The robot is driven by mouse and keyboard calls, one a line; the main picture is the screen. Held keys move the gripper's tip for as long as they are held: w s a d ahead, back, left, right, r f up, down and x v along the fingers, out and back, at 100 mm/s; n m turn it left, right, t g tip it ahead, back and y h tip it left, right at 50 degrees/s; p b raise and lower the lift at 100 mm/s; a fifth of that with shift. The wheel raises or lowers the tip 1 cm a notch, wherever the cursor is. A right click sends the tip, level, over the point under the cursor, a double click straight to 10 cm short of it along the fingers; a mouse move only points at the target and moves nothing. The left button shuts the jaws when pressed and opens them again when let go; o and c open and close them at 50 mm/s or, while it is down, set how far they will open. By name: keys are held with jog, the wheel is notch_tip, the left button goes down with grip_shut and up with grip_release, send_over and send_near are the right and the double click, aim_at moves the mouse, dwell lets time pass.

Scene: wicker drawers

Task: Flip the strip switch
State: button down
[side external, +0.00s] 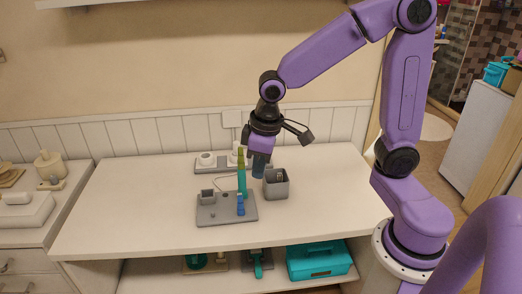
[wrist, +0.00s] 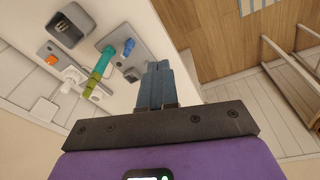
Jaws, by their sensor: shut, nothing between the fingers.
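The power strip (side external: 203,169) lies at the back of the white table in the side view, with white plugs standing in it. In the wrist view the strip (wrist: 45,49) is at the left, and its small orange switch (wrist: 52,61) shows near one end, close to a white plug (wrist: 72,76). The switch is hidden in the side view; which way it is tipped is unclear. My gripper (side external: 259,174) is shut and empty, pointing down above the table, beside the strip's right end. Its closed fingers show in the wrist view (wrist: 155,70), apart from the switch.
A grey open box (side external: 276,187) stands just right of my fingers. A grey board (side external: 212,217) in front carries a tall teal-and-green piece (side external: 242,178) and a blue piece (side external: 240,207). The table's right side is clear. A teal toolbox (side external: 319,262) sits on the shelf below.

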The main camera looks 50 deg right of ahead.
jog(key=w+d+f+m, duration=0.1)
jog(key=w+d+m, duration=0.1)
jog(key=w+d, duration=0.2)
jog(key=w+d+f+m+h, duration=0.1)
jog(key=w+d+m, duration=0.2)
jog(key=w, duration=0.5)
jog(key=w+d+f+m+t, duration=0.1)
jog(key=w+d+f+m, duration=0.1)
jog(key=w+d, duration=0.3)
jog(key=shift+w+f, duration=0.1)
jog(key=shift+w, duration=0.45)
jog(key=w+d+f+m+h, duration=0.1)
jog(key=w+d+f+m, duration=0.2)
jog(key=d, duration=0.7)
jog(key=w+d+f+m+h, duration=0.1)
jog(key=w+d+f+m, duration=0.2)
jog(key=d, duration=0.7)
jog(key=shift+f+m, duration=0.35)
jog(key=shift+m, duration=0.25)
jog(key=shift+d, duration=0.1)
jog(key=x, duration=1.4)
jog(key=shift+s, duration=0.1)
